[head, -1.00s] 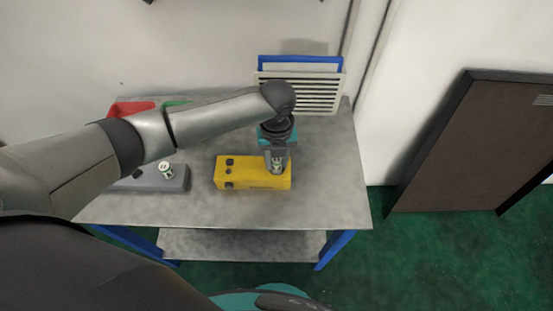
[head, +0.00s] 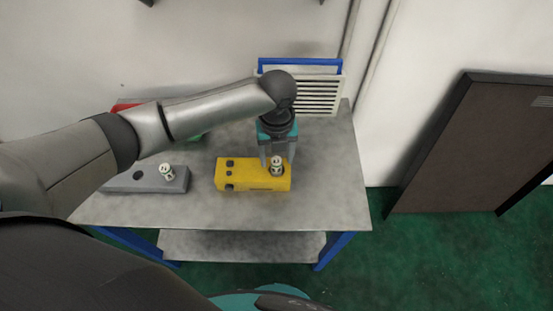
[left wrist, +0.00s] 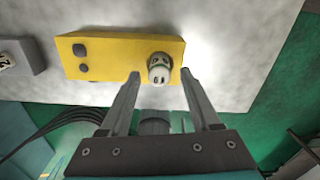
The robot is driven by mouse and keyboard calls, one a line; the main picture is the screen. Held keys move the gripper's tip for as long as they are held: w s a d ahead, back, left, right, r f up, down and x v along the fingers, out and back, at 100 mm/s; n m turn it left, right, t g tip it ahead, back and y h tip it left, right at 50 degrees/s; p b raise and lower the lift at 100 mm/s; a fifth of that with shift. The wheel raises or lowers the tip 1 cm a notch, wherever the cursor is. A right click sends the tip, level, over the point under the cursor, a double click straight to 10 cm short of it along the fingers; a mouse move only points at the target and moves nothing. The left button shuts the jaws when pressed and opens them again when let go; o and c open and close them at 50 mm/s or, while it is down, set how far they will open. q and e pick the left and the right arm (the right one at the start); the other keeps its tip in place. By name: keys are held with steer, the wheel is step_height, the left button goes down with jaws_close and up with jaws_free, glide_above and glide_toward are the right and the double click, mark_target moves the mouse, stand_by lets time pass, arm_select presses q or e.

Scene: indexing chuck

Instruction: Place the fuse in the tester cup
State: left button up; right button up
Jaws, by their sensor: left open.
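A white cylindrical fuse (head: 277,166) stands upright at the right end of the yellow tester (head: 240,184), seated in or on its top. In the left wrist view the fuse (left wrist: 159,68) shows between and beyond the fingertips, on the yellow tester (left wrist: 110,52). My left gripper (head: 277,157) is open just behind and above the fuse, with its fingers apart and not closed on it. It also shows in the left wrist view (left wrist: 160,76). My right gripper is not in view.
A grey block (head: 155,181) with a second similar fuse (head: 167,171) stands to the left on the table (head: 215,212). Red and green bins are partly hidden behind my arm. A slatted panel (head: 318,95) stands at the back right.

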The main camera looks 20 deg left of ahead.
mark_target(277, 161)
arm_select(q)
step_height(277, 161, up, 9)
steer(key=p, duration=0.1)
steer(key=shift+r, duration=0.15)
